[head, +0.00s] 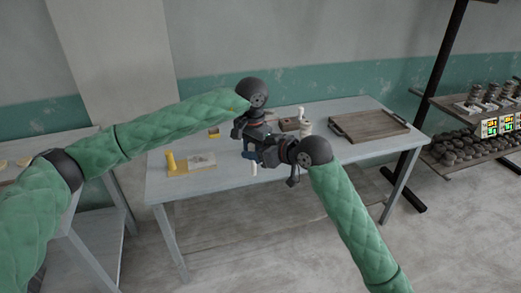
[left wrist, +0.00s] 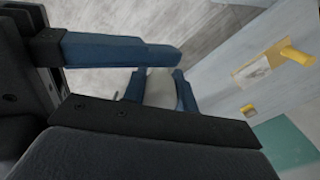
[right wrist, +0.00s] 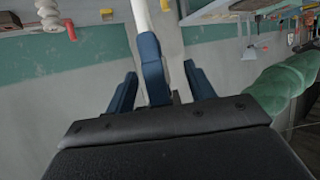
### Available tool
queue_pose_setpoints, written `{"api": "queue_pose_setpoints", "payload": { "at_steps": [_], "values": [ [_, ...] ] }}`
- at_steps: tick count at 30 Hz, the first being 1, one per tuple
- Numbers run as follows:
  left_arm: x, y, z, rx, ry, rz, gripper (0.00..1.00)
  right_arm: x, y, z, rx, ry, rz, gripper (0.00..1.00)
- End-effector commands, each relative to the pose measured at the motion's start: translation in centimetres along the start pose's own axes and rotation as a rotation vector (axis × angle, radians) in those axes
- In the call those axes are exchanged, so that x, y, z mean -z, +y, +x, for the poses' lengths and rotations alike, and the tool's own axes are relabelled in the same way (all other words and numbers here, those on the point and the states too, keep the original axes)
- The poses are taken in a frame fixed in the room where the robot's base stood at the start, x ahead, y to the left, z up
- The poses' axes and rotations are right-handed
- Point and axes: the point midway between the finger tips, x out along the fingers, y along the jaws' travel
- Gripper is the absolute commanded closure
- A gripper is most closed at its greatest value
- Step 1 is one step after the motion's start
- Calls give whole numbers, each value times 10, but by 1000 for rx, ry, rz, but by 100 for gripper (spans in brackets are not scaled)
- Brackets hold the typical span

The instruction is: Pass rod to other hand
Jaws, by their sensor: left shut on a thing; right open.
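The white rod (head: 254,169) shows its lower end below the two grippers in the head view. A length of it (right wrist: 141,15) runs up out of the top of the right wrist view, and a pale part (left wrist: 161,88) shows in the left wrist view. My left gripper (head: 248,142) is shut on the rod; its fingers partly hide it. My right gripper (right wrist: 160,88) is open, with one blue finger on each side of the rod and of a left finger. I cannot tell whether the right fingers touch the rod.
A loaded shelf rack (head: 436,103) stands right. The table's front edge is clear.

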Motion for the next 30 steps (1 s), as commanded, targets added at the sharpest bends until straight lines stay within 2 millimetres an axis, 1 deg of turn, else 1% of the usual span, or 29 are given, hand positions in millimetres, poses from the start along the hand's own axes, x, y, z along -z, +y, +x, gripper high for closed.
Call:
{"api": "queue_pose_setpoints", "payload": {
  "at_steps": [3, 4, 8, 9, 11, 13, 14, 15, 17, 18, 27, 30],
  "values": [
    [0, 0, 0, 0, 0, 0, 97, 0, 0, 0, 0, 0, 0, 46],
    [0, 0, 0, 0, 0, 0, 97, 0, 0, 0, 0, 0, 0, 50],
    [0, 0, 0, 0, 0, 0, 97, 0, 0, 0, 0, 0, 0, 75],
    [0, 0, 0, 0, 1, 0, 97, 0, 0, 0, 1, 0, 0, 83],
    [0, 0, 0, 0, 1, 0, 97, 0, -1, 0, 1, 0, 0, 95],
    [1, 0, 0, 0, 2, -1, 97, 0, -1, 0, 3, 0, 0, 95],
    [1, 0, 0, 0, 2, -1, 70, 0, -2, 0, 3, 1, 0, 95],
    [1, 0, 0, 0, 2, -1, 62, 0, -2, 0, 3, 1, 0, 95],
    [1, 0, 0, 0, 2, -1, 50, 0, -2, 0, 3, 1, 0, 95],
    [1, 0, 0, 0, 2, -1, 46, 0, -2, 0, 3, 1, 0, 95],
    [0, 0, 0, 0, 1, 0, 46, 0, -1, 0, 2, 0, 0, 95],
    [0, 0, -3, 0, 1, 0, 46, 0, 0, 0, 1, 0, 0, 95]
  ]
}}
